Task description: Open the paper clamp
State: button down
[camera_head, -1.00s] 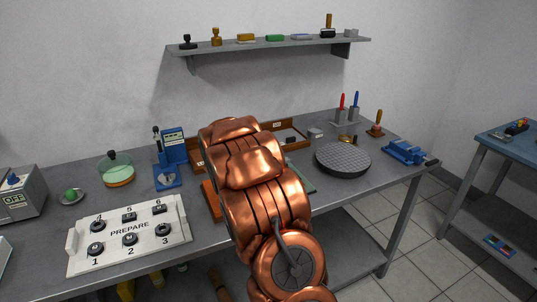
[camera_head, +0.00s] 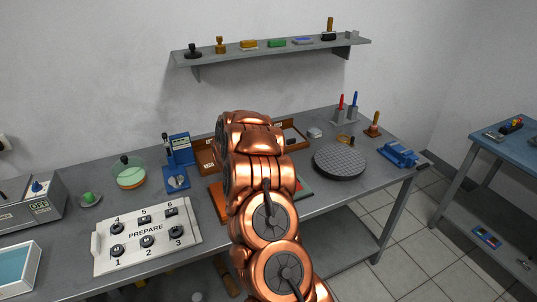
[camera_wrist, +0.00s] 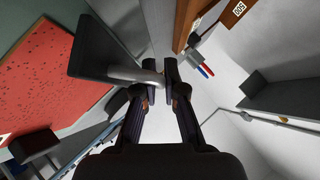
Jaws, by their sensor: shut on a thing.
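In the wrist view, my gripper (camera_wrist: 159,76) has its dark fingertips close together at the end of a light grey metal rod (camera_wrist: 130,74). The rod runs left to a dark grey flat piece (camera_wrist: 95,45); these look like the handle and bar of the paper clamp. The dark piece lies over a green-grey board with a speckled red sheet (camera_wrist: 45,80). In the head view, my copper arm hides my gripper and the clamp. Only an orange-red edge (camera_head: 217,197) and a green edge (camera_head: 304,188) show beside the arm.
A panel marked PREPARE (camera_head: 147,238) stands left of my arm, with a blue stand (camera_head: 177,160) behind it. A dark round plate (camera_head: 341,162) and a blue vise (camera_head: 399,155) are at right. Brown trays (camera_head: 208,152) are behind my arm. A shelf (camera_head: 270,52) hangs above.

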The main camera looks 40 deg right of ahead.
jog(key=shift+w+d+n+g+y+p, duration=0.15)
jog(key=shift+w+n+g+y+p, duration=0.4)
jog(key=shift+g+p, duration=0.4)
jog(key=shift+w+d+f+n+g+y, duration=0.15)
jog(key=shift+w+n+g+y, duration=0.15)
jog(key=shift+n+g, duration=0.25)
jog(key=shift+w+d+f+n+g+y, duration=0.15)
jog(key=shift+w+n+g+y, duration=0.15)
jog(key=shift+g, duration=0.4)
jog(key=shift+a+b, duration=0.1)
jog(key=shift+b, duration=0.2)
jog(key=c, duration=1.5)
grip_release()
jog(key=shift+a+r, duration=0.1)
jog(key=v, duration=1.1)
jog(key=shift+w+a+r, duration=0.15)
jog(key=shift+a+r, duration=0.05)
jog(key=shift+r, duration=0.1)
